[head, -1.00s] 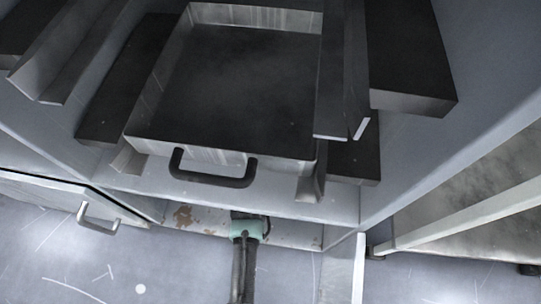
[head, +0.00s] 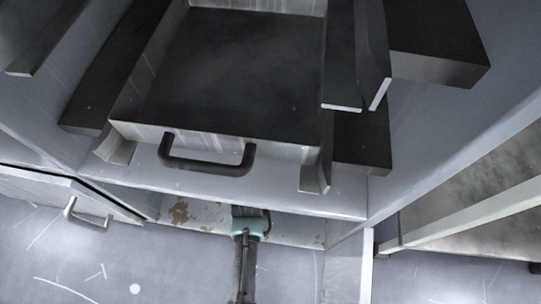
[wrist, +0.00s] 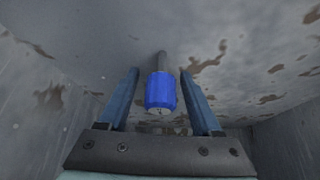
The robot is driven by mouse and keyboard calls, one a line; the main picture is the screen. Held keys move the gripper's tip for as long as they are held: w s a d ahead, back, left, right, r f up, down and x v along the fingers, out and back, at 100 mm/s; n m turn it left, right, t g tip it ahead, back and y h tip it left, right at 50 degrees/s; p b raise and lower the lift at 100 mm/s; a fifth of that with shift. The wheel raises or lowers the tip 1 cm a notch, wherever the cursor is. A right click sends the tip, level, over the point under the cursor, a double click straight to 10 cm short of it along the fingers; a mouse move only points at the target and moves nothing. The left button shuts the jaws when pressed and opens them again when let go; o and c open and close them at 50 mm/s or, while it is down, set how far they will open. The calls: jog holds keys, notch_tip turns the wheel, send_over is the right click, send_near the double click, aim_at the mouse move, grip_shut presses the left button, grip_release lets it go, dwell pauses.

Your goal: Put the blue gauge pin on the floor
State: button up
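In the wrist view, the blue gauge pin (wrist: 160,91) shows as a blue cylinder with a thin grey shank. It lies between and just beyond the two fingers of my gripper (wrist: 160,75), with a gap on each side. My gripper is open. In the head view, my gripper (head: 250,212) reaches into the low compartment under the drawer, and its fingers and the pin are hidden there. The floor (head: 60,260) is the grey, scratched surface at the bottom of the head view.
An open drawer (head: 122,131) with a black handle (head: 207,168) juts out above the compartment. An open door (head: 72,198) with a metal handle stands at left. Another panel (head: 345,270) stands right of my arm. The compartment's base has rusty patches (head: 180,212).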

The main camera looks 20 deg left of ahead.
dwell(0.3)
jog(key=p+v, duration=0.2)
jog(key=v, duration=0.1)
jog(key=p+v, duration=0.2)
jog(key=p, duration=0.1)
jog(key=shift+r, duration=0.5)
jog(key=s+p, duration=0.1)
jog(key=s, duration=0.2)
jog(key=s+p, duration=0.1)
jog(key=s, duration=0.3)
jog(key=s+p, duration=0.2)
jog(key=s, duration=0.1)
jog(key=shift+s+d+f, duration=0.25)
jog(key=shift+d, duration=0.15)
jog(key=shift+s+f, duration=0.1)
jog(key=shift+s, duration=0.6)
